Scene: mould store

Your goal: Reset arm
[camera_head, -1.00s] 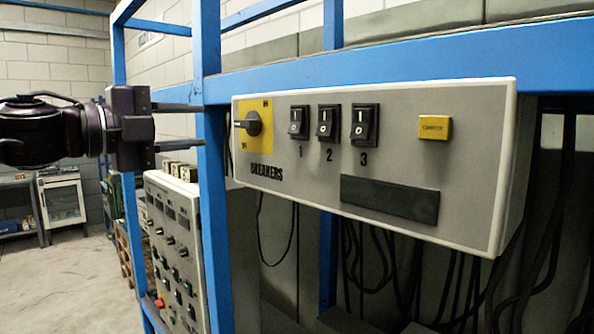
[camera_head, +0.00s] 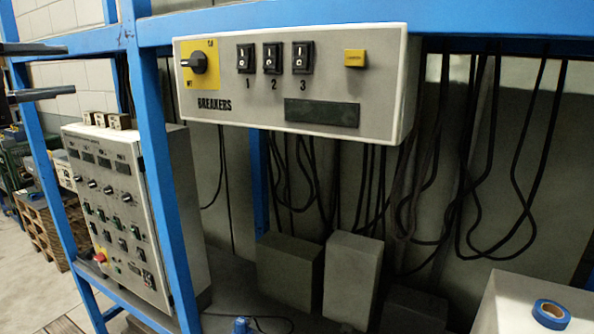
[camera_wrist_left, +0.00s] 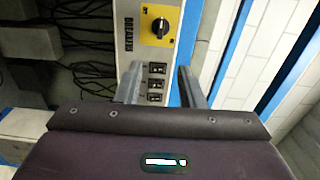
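My left gripper (camera_head: 38,71) shows at the left edge of the head view, its two dark fingers apart with nothing between them. In the left wrist view both fingers of my left gripper (camera_wrist_left: 158,70) are spread, pointing towards the breaker box and blue frame. The fingers are left of the grey breaker box (camera_head: 290,80) in the head view and clear of it. The box also shows in the left wrist view (camera_wrist_left: 124,22). It carries a dark rotary knob (camera_head: 199,63) on a yellow plate, three black rocker switches (camera_head: 272,58) and a yellow button (camera_head: 355,58). My right gripper is out of view.
A blue steel frame (camera_head: 157,190) runs above and beside the box. A control panel (camera_head: 120,205) with many knobs stands lower left. Black cables (camera_head: 380,185) hang below the box. Grey blocks (camera_head: 352,278) and a blue tape roll (camera_head: 551,313) are lower right.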

